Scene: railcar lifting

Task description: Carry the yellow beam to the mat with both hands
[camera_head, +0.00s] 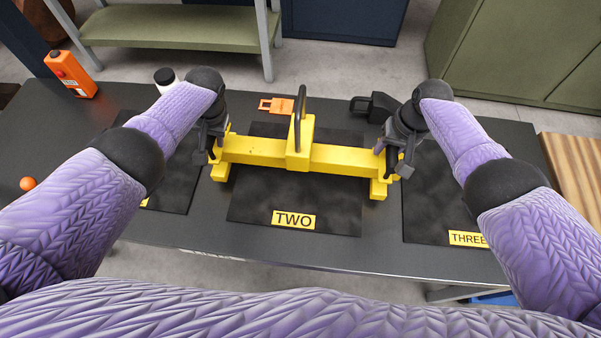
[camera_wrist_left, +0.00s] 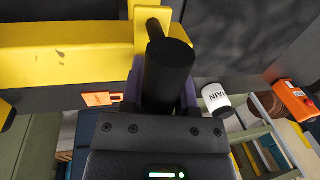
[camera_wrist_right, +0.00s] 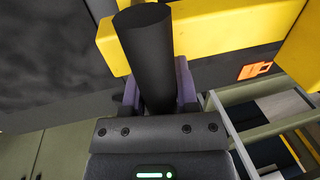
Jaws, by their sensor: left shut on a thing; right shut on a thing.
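The yellow beam (camera_head: 255,150) spans from left to right over the mat labelled TWO (camera_head: 295,205) in the head view. A dark loop stands on its central block. My left gripper (camera_head: 214,140) is shut on the dark handle at the beam's left end; this handle shows in the left wrist view (camera_wrist_left: 168,75). My right gripper (camera_head: 390,148) is shut on the dark handle at the right end, shown in the right wrist view (camera_wrist_right: 146,50). The beam looks level. I cannot tell whether its feet touch the mat.
Mat THREE (camera_head: 430,200) lies at the right and another mat (camera_head: 180,185) at the left, its label mostly hidden by my arm.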

